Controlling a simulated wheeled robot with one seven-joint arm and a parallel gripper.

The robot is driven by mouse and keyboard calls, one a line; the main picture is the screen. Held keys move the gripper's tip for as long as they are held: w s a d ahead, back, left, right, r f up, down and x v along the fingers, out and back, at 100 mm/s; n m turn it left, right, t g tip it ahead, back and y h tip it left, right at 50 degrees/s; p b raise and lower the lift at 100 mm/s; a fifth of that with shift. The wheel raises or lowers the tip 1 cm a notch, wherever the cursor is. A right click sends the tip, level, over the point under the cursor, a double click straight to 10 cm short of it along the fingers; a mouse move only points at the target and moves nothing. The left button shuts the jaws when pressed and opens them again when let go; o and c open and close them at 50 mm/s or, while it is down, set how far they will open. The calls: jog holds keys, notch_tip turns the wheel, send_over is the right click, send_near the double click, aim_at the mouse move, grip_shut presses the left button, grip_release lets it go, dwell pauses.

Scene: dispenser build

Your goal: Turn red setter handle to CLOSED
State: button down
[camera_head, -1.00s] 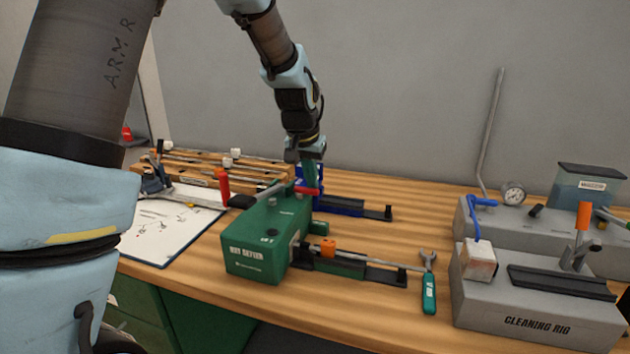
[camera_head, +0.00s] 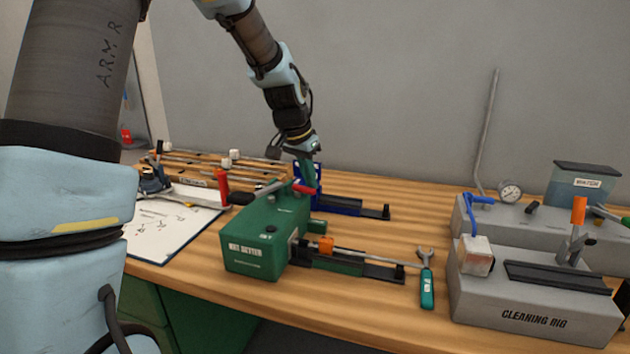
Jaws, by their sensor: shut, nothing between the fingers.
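The green setter box (camera_head: 258,243) stands on the wooden bench near the middle of the view. My gripper (camera_head: 306,184) is shut and points down behind the top of the box, at the right end of the handle. It holds nothing. I cannot tell whether the fingertips touch the handle. No CLOSED marking is readable from here.
An upright red handle (camera_head: 222,187) stands left of the box. A blue fixture (camera_head: 345,207) lies behind, and a green-handled wrench (camera_head: 427,287) lies right. The grey cleaning rig (camera_head: 530,310) fills the right side. A clipboard (camera_head: 160,235) lies left.

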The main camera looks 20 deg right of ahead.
jog(key=m, duration=0.2)
jog(key=m+g, duration=0.1)
jog(key=shift+s+a+m+h, duration=0.3)
jog(key=shift+a, duration=0.05)
jog(key=m, duration=0.1)
jog(key=m+g, duration=0.1)
jog(key=shift+s+a+m, duration=0.25)
jog(key=shift+m, duration=0.05)
jog(key=m+g+p, duration=0.1)
jog(key=m, duration=0.1)
jog(key=a+m+p, duration=0.1)
jog(key=m, duration=0.2)
jog(key=shift+s+a+g, duration=0.2)
jog(key=shift+g, duration=0.2)
jog(key=shift+a, duration=0.15)
jog(key=shift+w, duration=0.1)
jog(key=shift+w+p, duration=0.4)
jog(key=shift+w, duration=0.35)
jog(key=shift+d, duration=0.2)
